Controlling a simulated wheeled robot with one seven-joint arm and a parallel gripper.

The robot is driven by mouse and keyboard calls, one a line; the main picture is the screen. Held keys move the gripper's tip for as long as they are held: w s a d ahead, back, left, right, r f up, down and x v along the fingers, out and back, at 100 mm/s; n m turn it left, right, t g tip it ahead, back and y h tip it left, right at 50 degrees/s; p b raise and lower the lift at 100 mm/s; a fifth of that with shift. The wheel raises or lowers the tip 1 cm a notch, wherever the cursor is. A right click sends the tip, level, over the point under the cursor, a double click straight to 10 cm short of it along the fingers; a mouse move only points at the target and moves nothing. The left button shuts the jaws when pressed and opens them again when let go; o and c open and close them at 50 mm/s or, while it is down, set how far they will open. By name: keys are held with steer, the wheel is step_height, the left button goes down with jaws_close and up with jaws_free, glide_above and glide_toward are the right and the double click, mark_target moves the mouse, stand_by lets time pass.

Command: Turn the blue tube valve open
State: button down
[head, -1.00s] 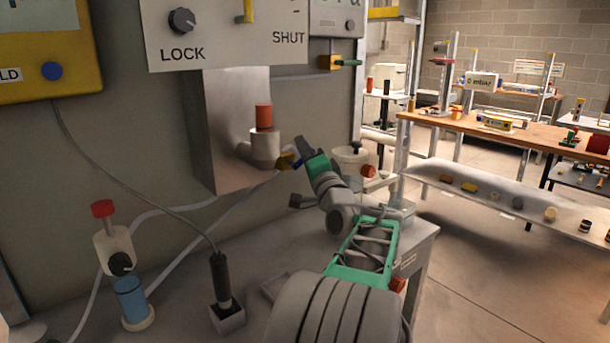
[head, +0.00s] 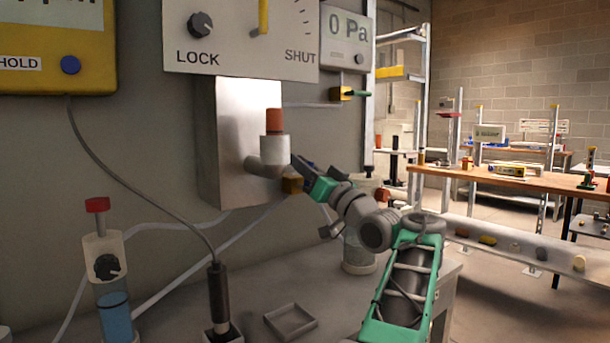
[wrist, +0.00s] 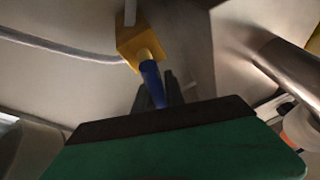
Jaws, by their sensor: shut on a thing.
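The blue tube valve has a brass-yellow block (head: 291,185) below the pipe on the metal box, and it also shows in the wrist view (wrist: 138,42). Its blue handle (wrist: 152,82) runs from the block down into my gripper in the wrist view. My gripper (head: 309,174) is shut on the blue handle, beside the block. It also shows in the wrist view (wrist: 165,95), where its dark fingers hide the handle's far end. In the head view the handle is mostly hidden.
The metal box (head: 235,130) and red-capped pipe (head: 274,145) stand close to my gripper. A white panel (head: 240,58) with LOCK and SHUT labels hangs above. A yellow valve with a green handle (head: 348,94) is at upper right. A small tray (head: 291,321) lies on the bench.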

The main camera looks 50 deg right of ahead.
steer(key=shift+w+a+f+n+y+b, duration=0.15)
steer(key=shift+n+y, duration=0.25)
steer(key=shift+n, duration=0.25)
steer(key=shift+s+a+r+n+y+b, duration=0.15)
steer(key=shift+n+y, duration=0.25)
steer(key=shift+n, duration=0.25)
steer(key=shift+w+f, duration=0.1)
steer(key=c, duration=1.4)
jaws_free()
steer(key=b+v, duration=0.1)
steer(key=v, duration=0.6)
steer(key=shift+s, duration=0.4)
steer(key=shift+f, duration=0.1)
